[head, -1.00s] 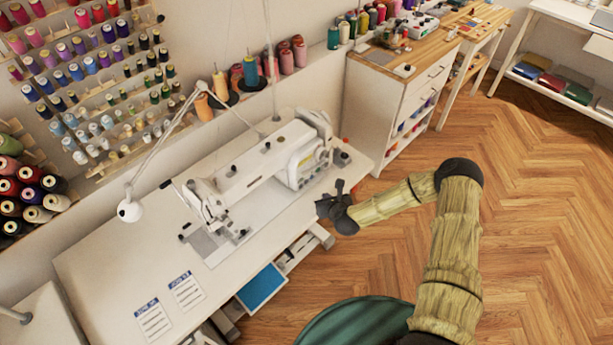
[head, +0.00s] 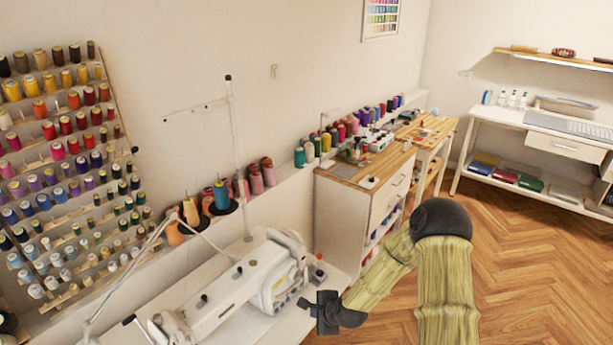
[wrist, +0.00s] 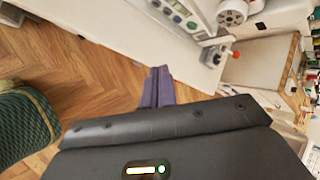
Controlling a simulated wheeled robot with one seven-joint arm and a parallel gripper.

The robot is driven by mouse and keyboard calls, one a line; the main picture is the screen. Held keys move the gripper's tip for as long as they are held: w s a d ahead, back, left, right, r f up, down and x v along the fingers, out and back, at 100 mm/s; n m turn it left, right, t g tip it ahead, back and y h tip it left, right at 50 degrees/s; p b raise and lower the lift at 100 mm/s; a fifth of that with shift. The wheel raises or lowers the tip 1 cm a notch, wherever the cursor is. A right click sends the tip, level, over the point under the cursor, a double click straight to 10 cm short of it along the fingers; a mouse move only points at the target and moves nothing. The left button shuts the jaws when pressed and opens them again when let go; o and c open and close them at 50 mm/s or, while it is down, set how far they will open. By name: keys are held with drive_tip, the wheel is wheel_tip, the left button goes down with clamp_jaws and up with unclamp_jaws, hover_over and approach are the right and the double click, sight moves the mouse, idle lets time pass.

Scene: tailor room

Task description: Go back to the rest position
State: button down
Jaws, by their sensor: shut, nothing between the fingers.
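My gripper (head: 312,309) is at the lower middle of the head view, at the right end of the white sewing machine (head: 238,290). It is shut and holds nothing. In the wrist view, the fingers of my gripper (wrist: 157,86) are together, in front of the white table's edge (wrist: 150,55) and the wooden floor. In the head view, my arm bends at a dark elbow right of the gripper. I cannot tell the exact gap between the gripper and the table.
A white cabinet with a wooden top (head: 365,178) stands behind my arm. A thread rack (head: 65,150) hangs on the left wall. A green stool (wrist: 28,120) shows at the left of the wrist view. The wooden floor (head: 530,260) at right is clear.

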drive_tip(key=s+d+r+n+g+h, duration=0.2)
drive_tip(key=s+d+r+n, duration=0.4)
drive_tip(key=s+r+n, duration=0.2)
drive_tip(key=s+d+r+n+g+h, duration=0.1)
drive_tip(key=s+d+r+n+h, duration=0.1)
drive_tip(key=s+d+r+n, duration=0.4)
drive_tip(key=s+r+n, duration=0.3)
drive_tip(key=s+r, duration=0.3)
drive_tip(key=r, duration=0.2)
drive_tip(key=shift+s+d+g, duration=0.3)
drive_tip(key=shift+s+g, duration=0.1)
drive_tip(key=shift+w+a, duration=0.1)
drive_tip(key=shift+a, duration=0.05)
